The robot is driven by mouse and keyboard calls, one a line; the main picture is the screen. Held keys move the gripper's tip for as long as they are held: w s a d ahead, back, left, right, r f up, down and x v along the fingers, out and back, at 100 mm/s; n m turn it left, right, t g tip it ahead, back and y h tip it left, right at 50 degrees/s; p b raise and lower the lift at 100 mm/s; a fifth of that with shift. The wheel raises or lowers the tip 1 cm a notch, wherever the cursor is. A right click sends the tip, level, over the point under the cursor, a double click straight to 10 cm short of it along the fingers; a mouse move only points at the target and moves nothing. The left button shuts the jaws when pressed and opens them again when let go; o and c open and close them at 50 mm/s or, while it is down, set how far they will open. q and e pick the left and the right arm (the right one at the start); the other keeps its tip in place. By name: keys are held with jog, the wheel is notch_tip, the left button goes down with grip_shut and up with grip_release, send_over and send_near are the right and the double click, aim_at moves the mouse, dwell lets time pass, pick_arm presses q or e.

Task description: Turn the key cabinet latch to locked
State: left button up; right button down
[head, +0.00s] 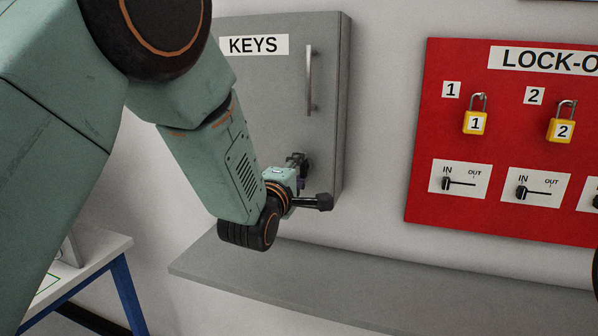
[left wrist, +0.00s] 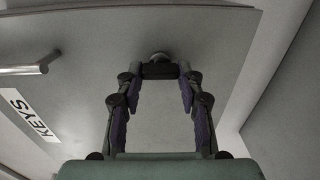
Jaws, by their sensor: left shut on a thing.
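The grey key cabinet (head: 332,60) hangs on the wall with its door closed, a "KEYS" label (head: 254,45) and a vertical metal handle (head: 309,80). My left gripper (head: 298,160) is at the lower part of the cabinet door. In the left wrist view its two fingers (left wrist: 163,72) are closed on the dark latch (left wrist: 159,71), with a round metal base (left wrist: 159,57) behind it against the door. In the head view the gripper hides the latch, so I cannot tell its turn there. My right gripper does not show.
A grey shelf (head: 350,283) runs along the wall below the cabinet. A red lock-out board (head: 435,120) with yellow padlocks (head: 475,123) hangs to the right. A table with blue legs (head: 128,295) stands at lower left.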

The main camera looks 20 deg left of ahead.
pick_arm(q)
jog(key=o, duration=1.2)
jog(key=shift+c, duration=0.2)
jog(key=s, duration=1.2)
jog(key=shift+a, duration=0.25)
